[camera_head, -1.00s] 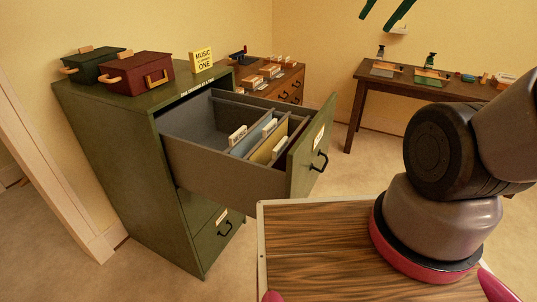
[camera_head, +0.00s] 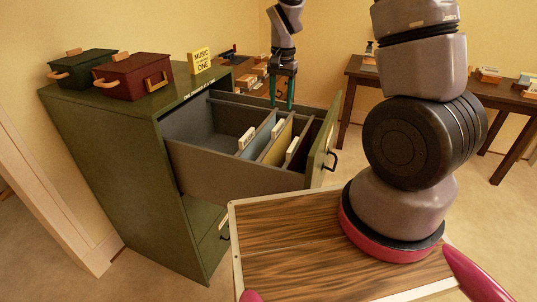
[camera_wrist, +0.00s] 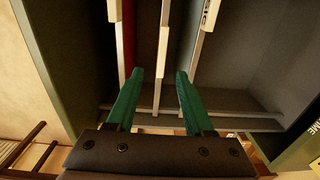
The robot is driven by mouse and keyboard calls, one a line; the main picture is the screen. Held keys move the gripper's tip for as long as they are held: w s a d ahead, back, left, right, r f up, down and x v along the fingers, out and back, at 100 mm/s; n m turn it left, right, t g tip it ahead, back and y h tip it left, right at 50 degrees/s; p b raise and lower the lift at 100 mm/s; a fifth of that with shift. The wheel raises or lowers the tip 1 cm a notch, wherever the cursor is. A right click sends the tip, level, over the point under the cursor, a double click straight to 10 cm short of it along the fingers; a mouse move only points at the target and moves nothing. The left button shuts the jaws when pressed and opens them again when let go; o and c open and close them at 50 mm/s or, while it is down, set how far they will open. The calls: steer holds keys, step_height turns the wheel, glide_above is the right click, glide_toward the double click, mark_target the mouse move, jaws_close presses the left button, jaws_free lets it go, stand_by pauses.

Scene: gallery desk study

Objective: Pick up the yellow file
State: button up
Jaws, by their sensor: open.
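The yellow file (camera_head: 277,147) stands upright in the open top drawer (camera_head: 225,172) of a green filing cabinet, between a blue-grey file (camera_head: 256,140) and a dark red one near the drawer front. My gripper (camera_head: 282,105) has green fingers and points down over the far side of the drawer. In the wrist view the gripper (camera_wrist: 160,74) is open, with nothing held. A thin pale file edge (camera_wrist: 163,50) runs between its fingertips as seen from above; I cannot tell its file's colour or whether the fingers reach below its top.
A dark red box (camera_head: 133,76) and a green box (camera_head: 84,68) sit on the cabinet top (camera_head: 160,102) beside a yellow sign (camera_head: 201,61). The drawer's walls and front panel (camera_head: 322,140) surround the files. A brown desk (camera_head: 420,84) stands behind at the right.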

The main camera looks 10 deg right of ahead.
mark_target(278, 124)
steer(key=f, duration=0.6)
steer(key=shift+w+a+f, duration=0.1)
steer(key=shift+a+f, duration=0.2)
steer(key=shift+f, duration=2.65)
jaws_close()
